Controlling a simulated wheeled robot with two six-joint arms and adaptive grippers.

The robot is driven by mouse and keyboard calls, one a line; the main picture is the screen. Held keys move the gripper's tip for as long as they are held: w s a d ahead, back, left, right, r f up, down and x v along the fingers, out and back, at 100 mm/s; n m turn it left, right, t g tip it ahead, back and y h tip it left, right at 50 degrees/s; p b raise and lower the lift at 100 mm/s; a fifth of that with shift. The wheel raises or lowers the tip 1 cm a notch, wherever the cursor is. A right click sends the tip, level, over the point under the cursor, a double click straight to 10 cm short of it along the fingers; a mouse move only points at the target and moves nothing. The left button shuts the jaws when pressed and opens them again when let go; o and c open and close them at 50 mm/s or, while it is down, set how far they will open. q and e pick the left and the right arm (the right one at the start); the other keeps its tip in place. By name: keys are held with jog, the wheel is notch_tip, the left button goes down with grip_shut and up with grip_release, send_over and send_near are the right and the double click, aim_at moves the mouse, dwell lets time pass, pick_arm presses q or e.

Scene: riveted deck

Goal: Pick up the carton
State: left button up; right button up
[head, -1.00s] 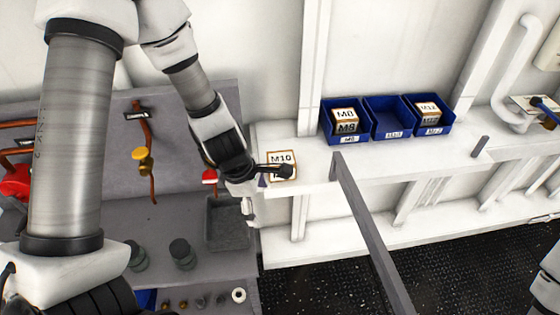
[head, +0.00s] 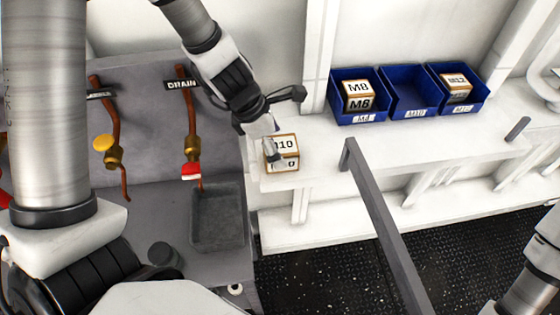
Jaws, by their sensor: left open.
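The carton (head: 291,143), a white box with brown edges marked M10, stands on the left end of the white shelf. My left gripper (head: 284,122) is over the carton with its jaws open and nothing held. One dark finger reaches out to the right above the carton. The other points down and covers part of the carton's left front; I cannot tell whether it touches. My right gripper is out of view; only part of that arm shows at the lower right.
Blue bins stand on the shelf (head: 330,172): the left bin (head: 346,117) and right bin (head: 477,97) hold cartons, the middle bin (head: 410,97) is empty. A grey rail (head: 375,215) rises before the shelf. A grey panel with pipes and valves (head: 192,148) is left.

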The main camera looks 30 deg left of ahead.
pick_arm(q)
jog(key=shift+w+f+b, duration=0.15)
jog(key=shift+w+f, duration=0.05)
jog(key=shift+f, duration=0.35)
jog(key=shift+w+f+b, duration=0.15)
jog(key=shift+f, duration=0.4)
jog(key=shift+w+d, duration=0.1)
jog(key=shift+d, duration=0.05)
jog(key=shift+s+d+r, duration=0.2)
jog(key=shift+d+r, duration=0.1)
jog(key=shift+s+a, duration=0.1)
jog(key=c, duration=1.5)
